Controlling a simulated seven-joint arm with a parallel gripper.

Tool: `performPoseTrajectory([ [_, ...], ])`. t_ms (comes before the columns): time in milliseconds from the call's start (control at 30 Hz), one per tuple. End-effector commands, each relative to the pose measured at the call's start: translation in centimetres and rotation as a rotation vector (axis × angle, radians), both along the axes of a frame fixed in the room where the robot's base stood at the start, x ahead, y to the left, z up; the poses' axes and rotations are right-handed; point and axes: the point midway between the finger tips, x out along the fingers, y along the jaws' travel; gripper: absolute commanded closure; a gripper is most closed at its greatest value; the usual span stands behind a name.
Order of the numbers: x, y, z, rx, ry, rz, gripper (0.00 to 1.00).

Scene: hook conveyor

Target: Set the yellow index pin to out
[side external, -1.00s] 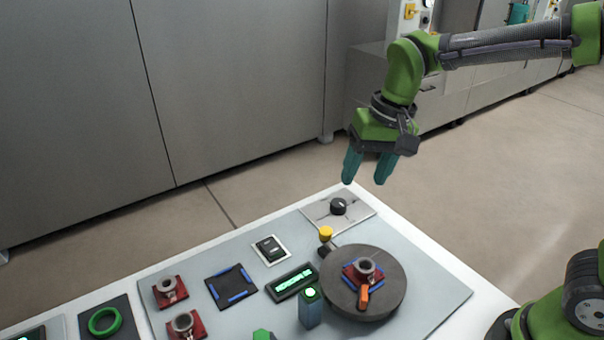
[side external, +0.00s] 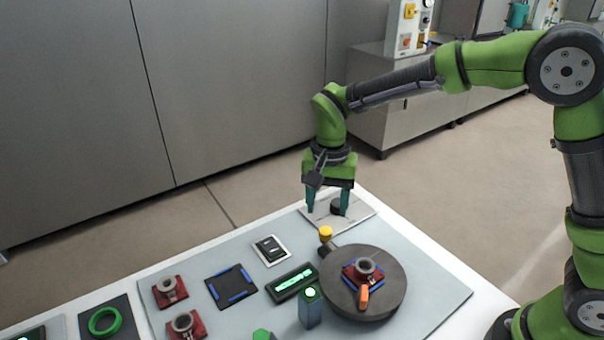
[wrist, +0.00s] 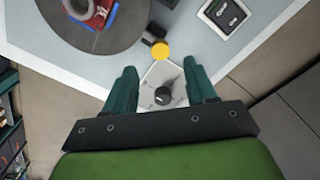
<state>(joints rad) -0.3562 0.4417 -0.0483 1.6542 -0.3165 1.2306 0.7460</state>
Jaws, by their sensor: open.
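The yellow index pin (side external: 326,233) is a yellow round cap on a dark mount at the edge of the dark round turntable (side external: 388,300). It also shows in the wrist view (wrist: 160,50), just beyond my fingertips. My gripper (side external: 327,212) is open, pointing down over the black knob (side external: 338,208) on its light plate, behind the pin. In the wrist view my teal fingers (wrist: 161,78) stand on either side of the knob, with nothing between the tips but the plate. Whether the fingers touch the plate cannot be told.
A red fixture with a grey ring and orange lever (side external: 364,272) sits on the turntable. A black rocker switch (side external: 270,250), a green-lit display (side external: 292,283) and a post with a green light (side external: 310,308) stand nearby. Red parts (side external: 170,290) are at left.

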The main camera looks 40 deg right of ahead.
Motion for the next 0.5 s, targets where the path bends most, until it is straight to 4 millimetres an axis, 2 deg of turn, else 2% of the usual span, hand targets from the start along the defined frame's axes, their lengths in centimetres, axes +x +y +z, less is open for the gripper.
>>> performPoseTrajectory([
  [33, -0.1, 0.0, -1.2, -0.001, 0.006, -0.001, 0.44],
  [200, -0.1, 0.0, -4.4, 0.000, 0.004, -0.001, 0.44],
  [333, -0.1, 0.0, -6.1, -0.001, 0.004, 0.000, 0.44],
  [500, 0.0, 0.0, -7.0, 0.001, -0.001, -0.001, 0.44],
])
